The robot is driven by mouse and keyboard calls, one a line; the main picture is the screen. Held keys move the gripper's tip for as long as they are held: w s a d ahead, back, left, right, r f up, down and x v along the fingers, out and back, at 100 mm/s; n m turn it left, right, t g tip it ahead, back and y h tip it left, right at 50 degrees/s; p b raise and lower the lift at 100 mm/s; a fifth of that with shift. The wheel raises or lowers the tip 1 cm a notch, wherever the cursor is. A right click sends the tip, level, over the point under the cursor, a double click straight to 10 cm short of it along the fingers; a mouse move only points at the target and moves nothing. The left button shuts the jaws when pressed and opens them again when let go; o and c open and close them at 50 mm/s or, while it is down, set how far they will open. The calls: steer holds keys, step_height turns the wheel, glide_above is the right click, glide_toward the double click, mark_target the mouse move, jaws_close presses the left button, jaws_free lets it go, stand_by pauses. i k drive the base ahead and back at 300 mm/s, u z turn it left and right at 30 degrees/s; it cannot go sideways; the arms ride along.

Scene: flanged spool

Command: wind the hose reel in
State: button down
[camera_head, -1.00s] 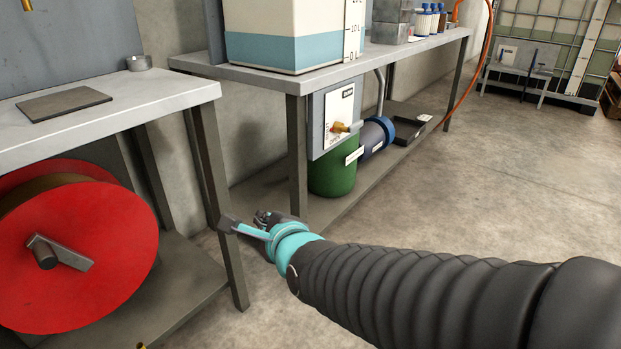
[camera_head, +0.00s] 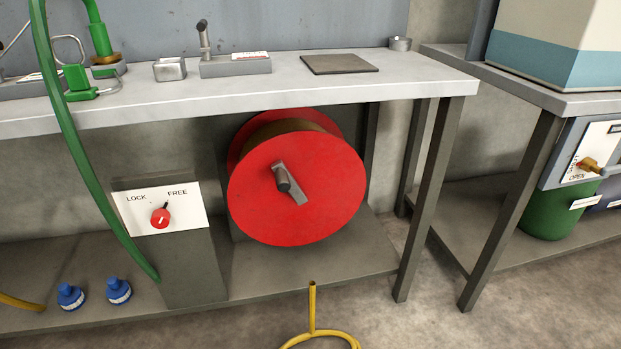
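The red hose reel (camera_head: 330,205) is mounted under the left bench, its round front flange facing me. A grey crank (camera_head: 290,183) with a short dark knob is at the flange's centre. A brown core shows between the two flanges. Left of the reel is a white LOCK/FREE plate (camera_head: 190,215) with a red knob (camera_head: 160,218). The knob's small dark pointer leans up and right, on the FREE side. A yellow hose (camera_head: 330,332) with an upright end lies on the floor in front, cut by the picture's lower edge. My gripper is out of view.
The bench top (camera_head: 340,90) overhangs the reel, and a bench leg (camera_head: 428,200) stands to its right. A green hose (camera_head: 85,175) hangs at left. Two blue caps (camera_head: 118,291) sit on the lower shelf. A second bench with a green drum (camera_head: 548,212) is at right.

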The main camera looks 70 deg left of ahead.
mark_target(295, 180)
steer(key=z, duration=0.15)
steer(key=k, duration=0.3)
steer(key=u, duration=0.7)
steer(key=i, duration=0.25)
steer(key=u, duration=1.8)
